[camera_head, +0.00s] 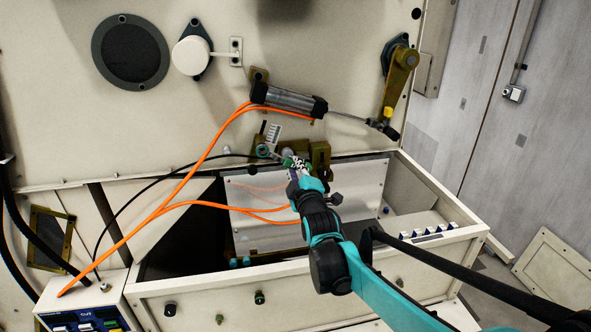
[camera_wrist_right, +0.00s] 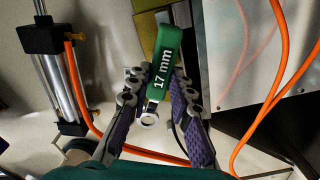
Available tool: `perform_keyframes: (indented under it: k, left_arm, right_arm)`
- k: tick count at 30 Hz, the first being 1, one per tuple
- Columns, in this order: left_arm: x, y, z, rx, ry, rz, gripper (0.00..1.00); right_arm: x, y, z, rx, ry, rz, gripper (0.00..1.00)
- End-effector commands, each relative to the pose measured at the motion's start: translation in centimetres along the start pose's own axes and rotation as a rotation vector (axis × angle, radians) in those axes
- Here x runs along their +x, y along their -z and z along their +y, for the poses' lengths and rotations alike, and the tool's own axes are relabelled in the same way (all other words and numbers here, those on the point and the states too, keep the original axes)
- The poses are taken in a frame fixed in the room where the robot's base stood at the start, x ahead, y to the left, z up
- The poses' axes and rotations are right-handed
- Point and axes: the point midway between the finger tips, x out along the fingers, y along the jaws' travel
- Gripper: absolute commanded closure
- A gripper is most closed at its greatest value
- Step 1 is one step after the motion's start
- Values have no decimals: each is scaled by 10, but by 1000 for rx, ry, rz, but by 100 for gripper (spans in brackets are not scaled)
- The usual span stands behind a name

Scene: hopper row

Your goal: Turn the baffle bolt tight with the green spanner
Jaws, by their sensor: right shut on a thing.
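The green spanner (camera_wrist_right: 173,70), marked 17 mm, is in my right gripper (camera_wrist_right: 160,85), with its handle between the two purple-padded fingers. Its small metal ring end (camera_wrist_right: 149,120) hangs on the near side of the fingers in the right wrist view. In the head view my right gripper (camera_head: 297,177) is at the olive bracket (camera_head: 319,157) on the panel, above the open bin, and mostly hides the spanner. I cannot pick out the baffle bolt clearly, nor tell whether the spanner touches it. My left gripper is not in view.
The pneumatic cylinder (camera_head: 290,99) and its rod run above the gripper to a lever (camera_head: 400,75). Orange hoses (camera_head: 190,180) loop left of and below it. The bin's front wall (camera_head: 200,292) lies below. A shiny metal plate (camera_wrist_right: 232,50) stands right of the spanner.

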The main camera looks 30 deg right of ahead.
Motion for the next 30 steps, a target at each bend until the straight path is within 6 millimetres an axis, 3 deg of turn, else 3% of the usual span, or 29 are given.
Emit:
perform_keyframes:
  k: [14,30]
  left_arm:
    - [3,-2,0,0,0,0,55]
    - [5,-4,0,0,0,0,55]
  right_arm:
    - [12,0,0,1,0,0,100]
    - [13,0,-2,-1,0,1,100]
